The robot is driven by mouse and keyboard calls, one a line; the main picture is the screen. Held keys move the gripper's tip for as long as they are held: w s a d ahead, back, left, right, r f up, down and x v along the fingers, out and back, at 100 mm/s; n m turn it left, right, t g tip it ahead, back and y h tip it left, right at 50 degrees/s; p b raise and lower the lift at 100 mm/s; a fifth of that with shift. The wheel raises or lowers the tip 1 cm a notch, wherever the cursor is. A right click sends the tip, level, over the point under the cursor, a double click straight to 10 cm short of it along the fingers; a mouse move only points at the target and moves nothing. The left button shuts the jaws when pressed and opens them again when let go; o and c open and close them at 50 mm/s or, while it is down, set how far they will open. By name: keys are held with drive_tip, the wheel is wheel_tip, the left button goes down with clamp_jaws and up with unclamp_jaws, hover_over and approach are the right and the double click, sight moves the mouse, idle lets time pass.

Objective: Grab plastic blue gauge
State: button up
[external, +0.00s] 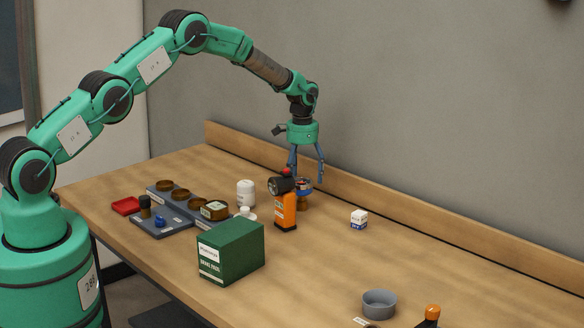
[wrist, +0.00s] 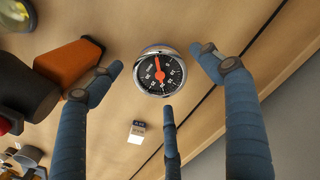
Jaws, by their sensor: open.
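In the wrist view a round gauge (wrist: 159,72) with a chrome rim, black dial and red needle lies between my fingertips. My gripper (wrist: 160,78) is open, with three blue fingers spread around the gauge and apart from it. In the external view my gripper (external: 306,178) points down over the back of the table, just above a small gauge (external: 304,187) with some blue on it and a brass-coloured lower part. The orange tool in front hides part of the gauge there. Nothing is held.
An orange and black tool (external: 286,210) stands close to the gauge's left. A white jar (external: 245,193), a green box (external: 231,250) and a grey tray (external: 160,225) are further left and forward. A small white-blue box (external: 359,219) stands to the right, with bare table around it.

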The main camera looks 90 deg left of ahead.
sight(301, 181)
drive_tip(key=shift+s+f, duration=0.1)
drive_tip(key=shift+f, duration=1.85)
drive_tip(key=shift+c, duration=0.5)
drive_tip(key=c, duration=1.6)
drive_tip(key=shift+o, duration=0.2)
drive_tip(key=shift+a+r, duration=0.1)
drive_tip(key=shift+r, duration=0.05)
wheel_tip(301, 181, up, 10)
drive_tip(key=shift+f, duration=0.15)
